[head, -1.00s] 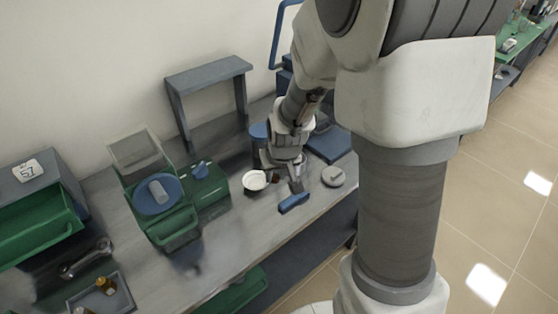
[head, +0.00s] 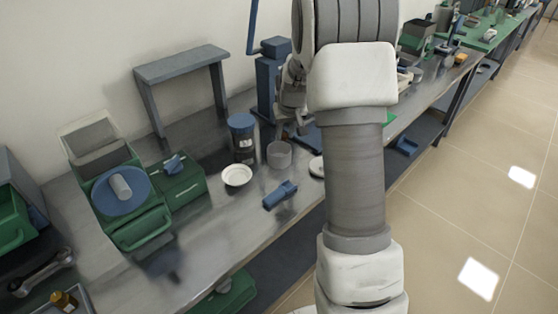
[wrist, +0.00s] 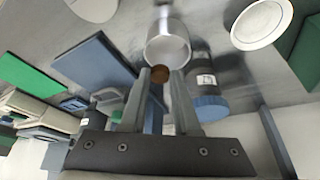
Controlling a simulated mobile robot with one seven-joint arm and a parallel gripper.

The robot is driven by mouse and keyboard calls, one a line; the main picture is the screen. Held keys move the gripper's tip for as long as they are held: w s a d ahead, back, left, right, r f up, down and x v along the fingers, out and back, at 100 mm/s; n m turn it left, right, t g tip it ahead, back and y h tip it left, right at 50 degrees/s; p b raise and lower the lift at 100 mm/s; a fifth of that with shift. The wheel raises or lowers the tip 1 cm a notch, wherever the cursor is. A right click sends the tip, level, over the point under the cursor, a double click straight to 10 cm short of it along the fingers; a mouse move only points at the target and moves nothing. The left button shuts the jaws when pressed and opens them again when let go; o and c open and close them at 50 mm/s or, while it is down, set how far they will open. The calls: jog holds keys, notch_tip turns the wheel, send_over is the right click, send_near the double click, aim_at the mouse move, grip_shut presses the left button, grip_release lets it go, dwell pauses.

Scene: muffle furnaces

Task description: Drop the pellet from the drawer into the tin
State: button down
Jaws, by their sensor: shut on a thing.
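My gripper (wrist: 161,76) is shut on a small brown round pellet (wrist: 157,75), held between its fingertips in the wrist view. A grey open-topped tin (wrist: 167,50) lies just beyond the fingertips there, its mouth close to the pellet; I cannot tell the exact gap. In the head view the tin (head: 279,156) stands upright on the bench, right of a white dish (head: 236,175). My arm largely hides the gripper in the head view, and the pellet cannot be seen there. A green open drawer (head: 12,228) is at the far left; I cannot tell whether it is the task's drawer.
A dark jar with a blue lid (head: 241,122) stands behind the dish, close to the tin; its lid also shows in the wrist view (wrist: 210,108). A blue tool (head: 280,194) lies near the front edge. A green machine (head: 107,182) stands left, a grey stand (head: 182,62) behind.

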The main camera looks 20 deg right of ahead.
aim_at(285, 144)
jog(key=shift+f+b, duration=1.25)
jog(key=shift+f, duration=1.1)
jog(key=c, duration=0.6)
grip_release()
jog(key=shift+o, duration=0.2)
jog(key=p+v, duration=0.2)
jog(key=v, duration=1.5)
jog(key=shift+r+p, duration=0.3)
